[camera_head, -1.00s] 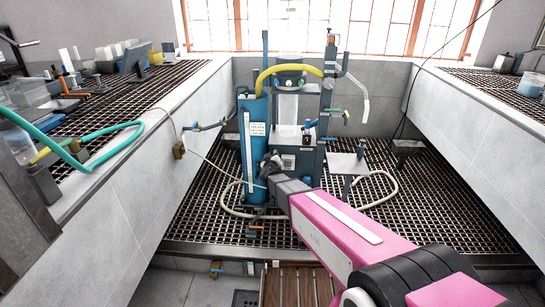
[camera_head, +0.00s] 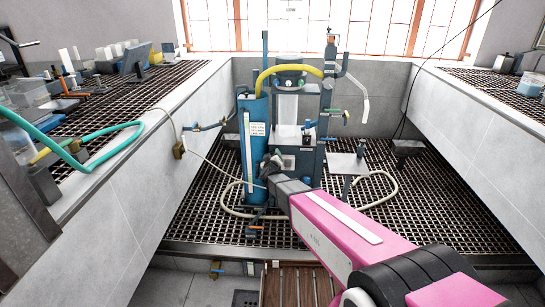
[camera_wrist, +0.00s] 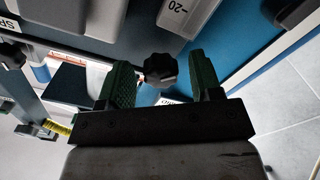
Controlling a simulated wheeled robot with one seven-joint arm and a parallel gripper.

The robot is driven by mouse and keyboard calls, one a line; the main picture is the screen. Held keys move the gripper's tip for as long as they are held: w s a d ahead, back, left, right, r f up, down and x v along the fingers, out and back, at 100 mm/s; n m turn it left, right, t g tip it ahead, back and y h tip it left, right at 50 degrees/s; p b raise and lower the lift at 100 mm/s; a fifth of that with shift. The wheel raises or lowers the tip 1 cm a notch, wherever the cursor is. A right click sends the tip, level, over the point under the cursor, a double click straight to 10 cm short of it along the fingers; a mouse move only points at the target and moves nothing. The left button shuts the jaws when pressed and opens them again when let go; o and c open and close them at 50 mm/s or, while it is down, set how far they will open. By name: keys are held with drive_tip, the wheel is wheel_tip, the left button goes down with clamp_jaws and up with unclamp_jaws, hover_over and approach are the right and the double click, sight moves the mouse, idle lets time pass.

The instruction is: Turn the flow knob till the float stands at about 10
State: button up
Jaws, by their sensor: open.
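In the wrist view, a black lobed knob (camera_wrist: 160,69) sits between the two green fingers of my gripper (camera_wrist: 163,85). The fingers stand apart, with a gap on each side of the knob. Beside the knob is a clear scale tube (camera_wrist: 182,14) with the mark "-20" showing; the float is not visible in this view. In the head view, my gripper (camera_head: 270,163) is at the front of the blue column (camera_head: 257,115), and it hides the knob. A pale vertical tube (camera_head: 248,150) runs along the column; I cannot make out a float there.
A yellow hose (camera_head: 290,70) arches over the column top. A pale hose (camera_head: 376,205) loops across the grating (camera_head: 420,215). A small stand with a flat plate (camera_head: 346,163) is right of the column. Benches flank both sides.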

drive_tip(key=s, duration=1)
drive_tip(key=shift+s+a, duration=0.2)
drive_tip(key=shift+s, duration=0.15)
drive_tip(key=s+d+f+m+g, duration=0.3)
drive_tip(key=s+d+m+g, duration=0.3)
drive_tip(key=s+d+g, duration=1.2)
drive_tip(key=s+d, duration=0.4)
drive_tip(key=d, duration=0.2)
drive_tip(key=shift+s+y, duration=0.25)
drive_tip(key=shift+y, duration=0.05)
